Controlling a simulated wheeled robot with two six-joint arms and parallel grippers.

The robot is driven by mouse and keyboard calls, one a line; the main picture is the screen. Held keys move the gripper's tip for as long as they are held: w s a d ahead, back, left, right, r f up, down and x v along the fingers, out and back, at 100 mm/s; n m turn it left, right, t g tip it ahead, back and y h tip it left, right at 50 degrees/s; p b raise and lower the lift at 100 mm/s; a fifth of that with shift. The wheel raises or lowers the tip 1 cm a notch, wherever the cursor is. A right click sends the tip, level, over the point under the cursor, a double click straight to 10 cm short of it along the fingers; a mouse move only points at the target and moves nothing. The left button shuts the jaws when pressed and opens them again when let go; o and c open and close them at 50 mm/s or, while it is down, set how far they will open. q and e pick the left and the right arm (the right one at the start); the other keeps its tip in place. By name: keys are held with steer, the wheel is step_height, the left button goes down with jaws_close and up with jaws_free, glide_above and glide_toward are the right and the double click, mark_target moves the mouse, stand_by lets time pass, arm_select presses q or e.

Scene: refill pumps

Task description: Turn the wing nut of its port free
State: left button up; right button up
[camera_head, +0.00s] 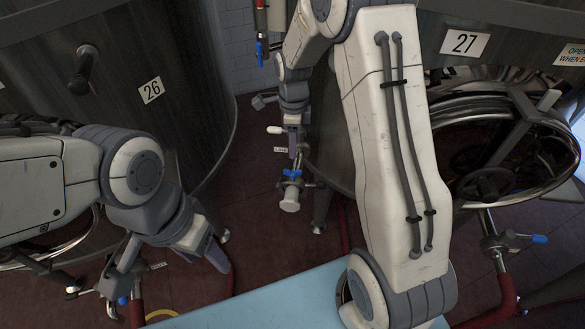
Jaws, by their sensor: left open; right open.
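A port with a white round end (289,202) stands out low beside tank 27, in the middle of the head view. A blue winged piece (292,173) sits just above it, and a grey clamp part (308,184) is at its side. I cannot tell for sure which piece is the wing nut. My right gripper (293,142) is open and points down, just above the port; its fingers are small, and I cannot tell whether they touch anything. My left gripper (217,260) is open and empty, lower left of the port and apart from it.
Tank 26 (190,75) stands at the left, and tank 27 (490,70) at the right with an open round hatch (490,150). A light blue surface (260,305) is at the bottom. Valves with red hoses (505,290) are low on both sides. Dark red floor (255,240) shows between.

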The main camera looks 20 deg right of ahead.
mark_target(293, 170)
step_height(293, 170, down, 10)
steer(key=shift+f+p, duration=0.15)
steer(key=shift+p, duration=0.4)
jaws_close()
